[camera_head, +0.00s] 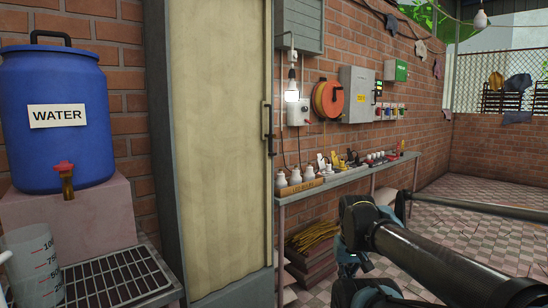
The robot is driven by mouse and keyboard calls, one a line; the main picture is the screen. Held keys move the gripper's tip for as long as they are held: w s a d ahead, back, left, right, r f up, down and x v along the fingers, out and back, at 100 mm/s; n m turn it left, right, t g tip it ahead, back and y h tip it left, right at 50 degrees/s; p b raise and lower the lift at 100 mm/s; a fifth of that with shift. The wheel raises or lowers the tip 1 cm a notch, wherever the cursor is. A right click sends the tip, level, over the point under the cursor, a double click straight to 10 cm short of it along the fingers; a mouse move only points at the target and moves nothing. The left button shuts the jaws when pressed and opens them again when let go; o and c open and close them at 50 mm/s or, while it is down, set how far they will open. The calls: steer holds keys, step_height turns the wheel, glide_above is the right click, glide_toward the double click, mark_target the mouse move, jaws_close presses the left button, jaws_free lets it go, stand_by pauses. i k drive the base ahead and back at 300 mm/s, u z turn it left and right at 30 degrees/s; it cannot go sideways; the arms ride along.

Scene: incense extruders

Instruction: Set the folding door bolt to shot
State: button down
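The folding door (216,140) is a tall cream panel in a grey frame, left of the middle. It looks drawn across its frame. A slim dark upright fitting (269,128) sits at its right edge, about mid-height. I cannot tell whether this is the bolt or a pull handle, nor whether a bolt is shot or drawn. My arm crosses the lower right of the view, apart from the door. My gripper's fingers do not show.
A blue water barrel (55,140) stands on a pink plinth (75,215) at left. A measuring jug (35,265) stands on a grated stand (120,278) in front. A narrow bench (345,178) with small items runs along the brick wall. Tiled floor (480,195) is open at right.

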mark_target(273, 136)
steer(key=k, duration=1.2)
steer(key=u, duration=0.35)
steer(key=i, duration=1.6)
steer(key=z, duration=0.65)
